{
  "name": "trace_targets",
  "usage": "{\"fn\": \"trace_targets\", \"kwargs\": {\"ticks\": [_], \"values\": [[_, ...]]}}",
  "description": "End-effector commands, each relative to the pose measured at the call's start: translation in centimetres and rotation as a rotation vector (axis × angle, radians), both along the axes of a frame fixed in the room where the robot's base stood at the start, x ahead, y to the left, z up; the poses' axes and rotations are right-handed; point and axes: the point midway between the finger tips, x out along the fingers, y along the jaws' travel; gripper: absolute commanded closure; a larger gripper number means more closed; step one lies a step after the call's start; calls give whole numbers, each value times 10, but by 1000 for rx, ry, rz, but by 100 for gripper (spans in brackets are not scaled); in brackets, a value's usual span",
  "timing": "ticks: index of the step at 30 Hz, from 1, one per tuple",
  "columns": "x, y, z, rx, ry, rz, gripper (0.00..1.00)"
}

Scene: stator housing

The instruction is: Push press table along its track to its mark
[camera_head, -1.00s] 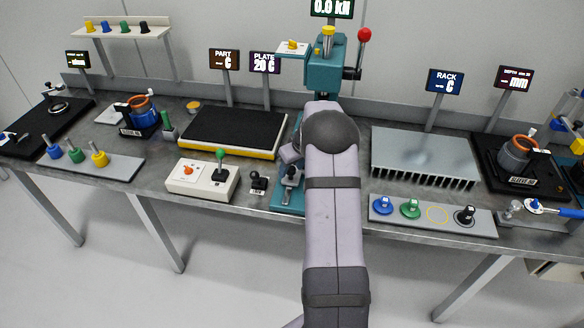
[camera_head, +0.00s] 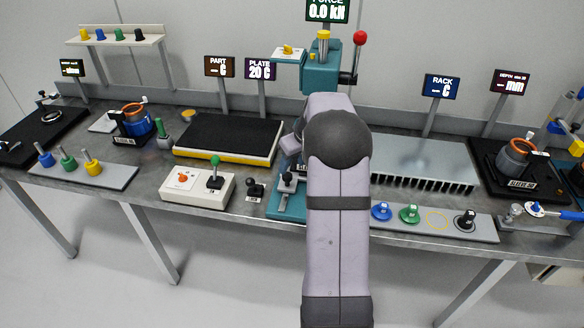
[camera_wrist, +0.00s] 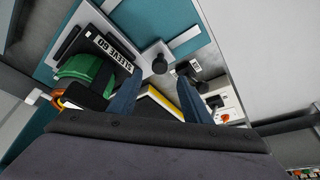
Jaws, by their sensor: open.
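The teal press (camera_head: 321,75) stands at the back of the bench. Its teal base (camera_head: 285,207) runs forward to the bench's front edge, partly hidden by my arm. The wrist view shows the teal base (camera_wrist: 210,15) from above, with a light strip along it and a dark upright knob (camera_wrist: 159,62). A dark block labelled SLEEVE 60 (camera_wrist: 108,50) and a green ring-shaped part (camera_wrist: 85,78) sit on the left. I cannot clearly separate the press table or its mark. My gripper (camera_wrist: 176,85) is open, with blue fingers apart and nothing visibly held; the arm hides it in the head view.
A white control box (camera_head: 198,185) with a green-topped lever and a small black lever (camera_head: 255,188) stand left of the base. A dark plate (camera_head: 230,137) lies behind them. A finned rack (camera_head: 420,160) and a knob tray (camera_head: 480,229) stand to the right.

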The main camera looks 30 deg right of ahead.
Motion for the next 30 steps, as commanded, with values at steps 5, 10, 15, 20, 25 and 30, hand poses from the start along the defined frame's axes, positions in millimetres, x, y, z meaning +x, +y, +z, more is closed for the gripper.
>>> {"fn": "trace_targets", "kwargs": {"ticks": [5, 10, 15, 20, 25, 30], "values": [[-1, 0, 0, 0, 1, 0, 56], [0, 0, 1, 1, 1, 0, 56], [0, 0, 5, 3, 4, 1, 56], [0, 0, 4, 3, 4, 1, 56], [1, -1, -1, 1, 2, 0, 56], [3, 0, -8, 3, 4, 1, 56]]}}
